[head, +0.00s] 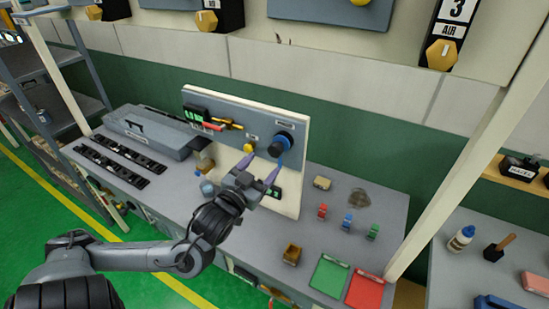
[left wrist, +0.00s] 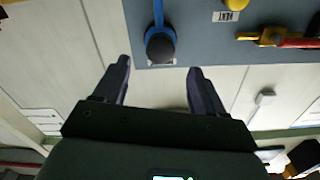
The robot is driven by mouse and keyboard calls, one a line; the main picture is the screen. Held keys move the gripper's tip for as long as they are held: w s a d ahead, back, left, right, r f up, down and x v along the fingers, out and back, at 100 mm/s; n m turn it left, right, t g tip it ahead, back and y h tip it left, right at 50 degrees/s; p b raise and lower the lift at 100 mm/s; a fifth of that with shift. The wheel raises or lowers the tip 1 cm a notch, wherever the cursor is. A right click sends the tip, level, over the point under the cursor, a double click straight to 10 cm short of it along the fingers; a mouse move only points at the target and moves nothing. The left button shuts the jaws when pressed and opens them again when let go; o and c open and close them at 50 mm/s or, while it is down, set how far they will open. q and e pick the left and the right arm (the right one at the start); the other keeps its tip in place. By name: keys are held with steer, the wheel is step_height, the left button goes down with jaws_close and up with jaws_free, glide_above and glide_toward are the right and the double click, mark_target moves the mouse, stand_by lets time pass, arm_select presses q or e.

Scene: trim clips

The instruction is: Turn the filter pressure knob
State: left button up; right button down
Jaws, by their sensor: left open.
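A grey panel (head: 220,112) on a pale upright board stands on the workbench. At its right is a round dark knob (head: 281,143) with a blue part beside it; I cannot read its label. In the left wrist view the same dark knob (left wrist: 160,47) sits at the top middle, with a blue bar running up from it. My left gripper (head: 260,168) is open and empty in front of the board, just below the knob. In the wrist view its fingertips (left wrist: 160,66) are spread to either side of the knob, with no contact visible. My right gripper is not in view.
A yellow knob (head: 249,147) and a yellow-and-red valve (head: 225,124) share the panel. Small red, blue and green clips (head: 348,222) lie on the bench, with green (head: 329,275) and red (head: 365,290) mats at its front. A grey case (head: 150,130) lies at left.

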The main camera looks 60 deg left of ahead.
mark_target(274, 152)
arm_select(q)
steer(key=p+x, duration=0.1)
steer(key=x, duration=0.7)
steer(key=shift+s+r, duration=0.1)
steer(key=c, duration=1.1)
